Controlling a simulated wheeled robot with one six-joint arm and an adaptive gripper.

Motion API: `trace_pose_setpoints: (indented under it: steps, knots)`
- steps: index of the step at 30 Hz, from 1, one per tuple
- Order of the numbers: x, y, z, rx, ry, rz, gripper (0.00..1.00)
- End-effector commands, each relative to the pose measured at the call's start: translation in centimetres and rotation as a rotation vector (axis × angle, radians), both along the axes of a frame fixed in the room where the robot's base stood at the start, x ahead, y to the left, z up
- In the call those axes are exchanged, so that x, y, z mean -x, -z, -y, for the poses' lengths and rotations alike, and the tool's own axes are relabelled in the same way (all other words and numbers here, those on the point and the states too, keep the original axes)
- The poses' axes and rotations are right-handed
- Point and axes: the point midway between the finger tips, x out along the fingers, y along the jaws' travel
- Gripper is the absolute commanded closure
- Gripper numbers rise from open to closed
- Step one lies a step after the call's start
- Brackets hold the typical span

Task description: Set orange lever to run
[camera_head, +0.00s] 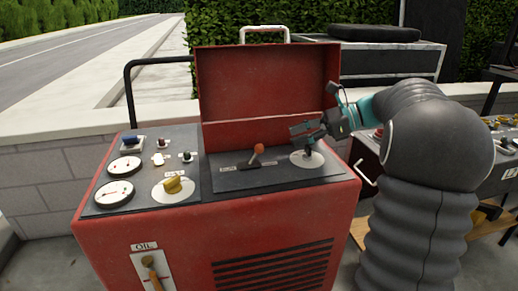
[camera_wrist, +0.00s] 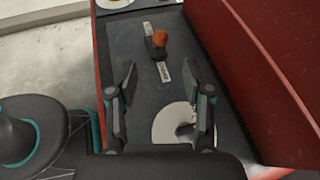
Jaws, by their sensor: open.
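The orange lever (camera_head: 258,149) stands on the dark right panel of the red machine, its knob tilted up and to the right. In the wrist view the orange lever (camera_wrist: 160,38) shows its round knob near the top centre, with a pale label strip on either side of its base. The label text is too small to read surely. My gripper (camera_head: 298,134) is to the right of the lever, above the panel and apart from it. In the wrist view my gripper (camera_wrist: 160,72) has its two fingers spread, with nothing between them, and the lever lies beyond the fingertips.
A white round plate (camera_wrist: 170,122) lies below my fingers. The raised red lid (camera_head: 268,80) stands behind the panel, close beside my gripper. The left panel holds gauges (camera_head: 121,167), a yellow knob (camera_head: 173,185) and small switches.

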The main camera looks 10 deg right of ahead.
Motion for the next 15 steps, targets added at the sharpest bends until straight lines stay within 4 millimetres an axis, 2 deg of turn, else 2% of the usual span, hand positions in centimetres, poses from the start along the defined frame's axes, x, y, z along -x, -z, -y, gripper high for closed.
trace_pose_setpoints:
  steps: [9,15]
  knots:
    - [-1.6,2.4,-5.4,0.001,-0.003,-0.001,0.49]
    - [-2.4,3.6,-8.2,0.002,-0.002,0.000,0.49]
